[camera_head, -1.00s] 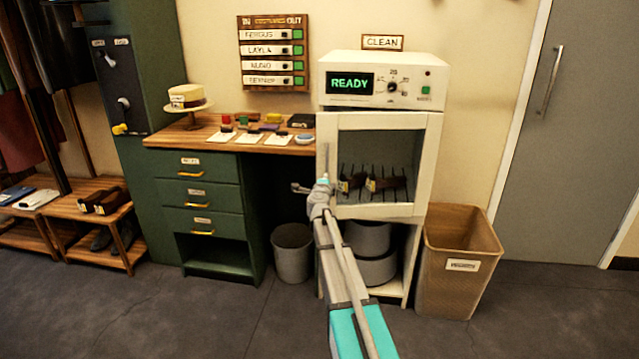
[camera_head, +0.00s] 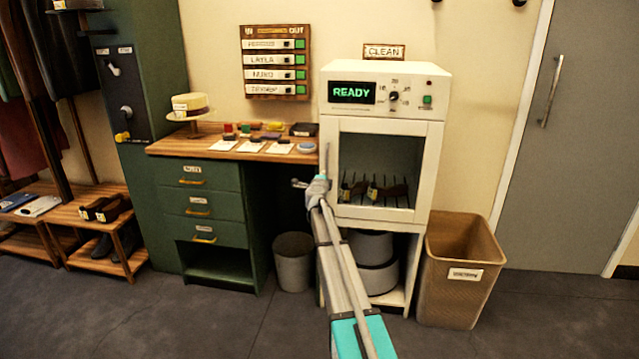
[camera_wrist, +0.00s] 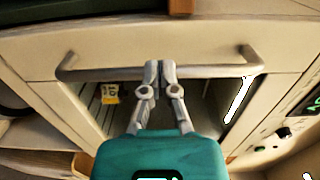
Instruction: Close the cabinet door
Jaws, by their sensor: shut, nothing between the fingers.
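The white cabinet (camera_head: 432,170) stands against the wall, with a lit READY panel above its windowed door (camera_head: 380,221). The door lies flush or nearly flush with the front; I cannot tell whether it is fully shut. Its bar handle (camera_head: 327,160) runs vertically along the left side, and it crosses the top of the wrist view (camera_wrist: 215,71). My gripper (camera_wrist: 153,68) is shut and empty, its fingertips at the middle of the handle bar. I cannot tell whether they touch it. In the head view, my arm partly hides the door's lower left edge.
Shoes sit on a rack behind the door window. A wicker bin (camera_head: 455,300) stands right of the cabinet. A grey bin (camera_head: 293,265) and green desk (camera_head: 205,258) stand to the left. Open floor (camera_head: 200,325) lies in front.

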